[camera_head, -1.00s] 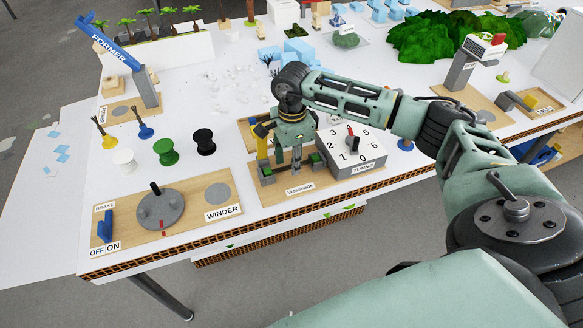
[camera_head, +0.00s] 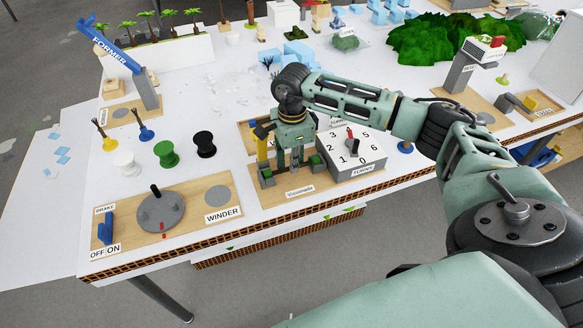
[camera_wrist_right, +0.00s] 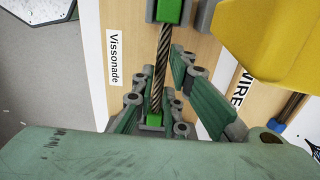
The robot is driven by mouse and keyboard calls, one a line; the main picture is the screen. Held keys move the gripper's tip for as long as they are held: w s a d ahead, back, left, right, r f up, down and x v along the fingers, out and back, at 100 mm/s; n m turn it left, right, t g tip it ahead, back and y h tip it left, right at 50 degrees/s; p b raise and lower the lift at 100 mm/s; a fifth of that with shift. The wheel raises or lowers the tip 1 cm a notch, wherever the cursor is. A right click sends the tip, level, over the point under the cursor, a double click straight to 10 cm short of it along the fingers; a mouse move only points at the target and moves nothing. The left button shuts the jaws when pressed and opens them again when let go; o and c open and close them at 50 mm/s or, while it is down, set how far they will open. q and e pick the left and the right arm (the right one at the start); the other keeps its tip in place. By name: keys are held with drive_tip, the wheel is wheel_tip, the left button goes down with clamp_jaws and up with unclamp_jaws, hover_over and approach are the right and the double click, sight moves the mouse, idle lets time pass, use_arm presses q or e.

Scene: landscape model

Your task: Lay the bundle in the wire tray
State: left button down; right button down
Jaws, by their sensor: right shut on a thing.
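The bundle (camera_wrist_right: 162,58) is a twisted dark and copper-coloured wire strand between two green clamp blocks on the board labelled "Vissonade", seen in the right wrist view. My right gripper (camera_head: 290,164) reaches down over that board in the head view. Its fingers (camera_wrist_right: 162,95) stand on both sides of the bundle and are shut on it. A "WIRE" label (camera_wrist_right: 241,88) shows beside the yellow part in the wrist view, with brown and blue wire ends near it. The wire tray itself is mostly hidden behind my right gripper. My left gripper is not in view.
The "TURNS" dial box (camera_head: 351,155) stands close right of my gripper. The yellow upright (camera_head: 262,143) is close on its left. White, green (camera_head: 166,153) and black spools and the winder board (camera_head: 180,212) lie further left. White table (camera_head: 225,100) is behind.

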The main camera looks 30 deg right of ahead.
drive_tip(key=shift+r+p, duration=0.3)
drive_tip(key=shift+r, duration=0.35)
drive_tip(key=shift+r+p, duration=0.95)
drive_tip(key=shift+r, duration=0.75)
